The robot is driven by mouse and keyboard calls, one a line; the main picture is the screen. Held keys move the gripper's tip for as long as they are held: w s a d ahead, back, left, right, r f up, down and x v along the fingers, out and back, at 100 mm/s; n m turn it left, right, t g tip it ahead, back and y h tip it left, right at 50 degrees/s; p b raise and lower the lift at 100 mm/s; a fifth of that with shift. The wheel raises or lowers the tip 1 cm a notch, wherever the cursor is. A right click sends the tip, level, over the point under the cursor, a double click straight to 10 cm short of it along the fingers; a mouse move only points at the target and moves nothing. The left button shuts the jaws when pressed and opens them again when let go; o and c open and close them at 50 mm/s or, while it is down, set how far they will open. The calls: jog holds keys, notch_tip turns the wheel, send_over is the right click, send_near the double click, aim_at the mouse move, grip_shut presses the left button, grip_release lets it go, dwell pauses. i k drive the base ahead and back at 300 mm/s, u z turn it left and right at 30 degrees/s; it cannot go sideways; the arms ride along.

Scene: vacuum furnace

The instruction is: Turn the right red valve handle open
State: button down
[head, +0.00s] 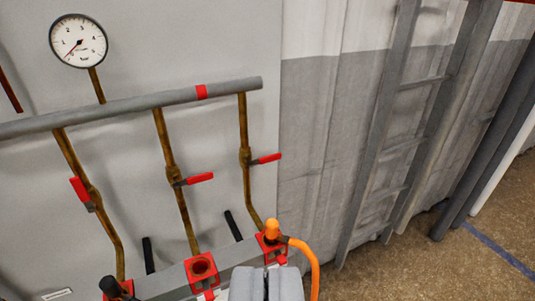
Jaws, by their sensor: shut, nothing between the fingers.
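The right red valve handle (266,158) sticks out to the right from the right brass pipe (244,120), crosswise to it. The middle red handle (199,178) also points right, across its pipe. The left red handle (79,188) lies roughly along its pipe, tilted. My gripper (266,271) is at the bottom edge, shut and empty. In the picture it is below the right handle and apart from it.
A grey pipe (140,104) with a red band runs above the valves, and a round gauge (78,41) stands above it. Red sockets (202,268) and an orange connector with a hose (309,259) are near my gripper. A ladder (382,120) stands right.

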aim_at(262, 160)
jog(key=k, duration=0.65)
jog(key=u, duration=0.4)
jog(key=i, duration=1.8)
jog(key=z, duration=0.75)
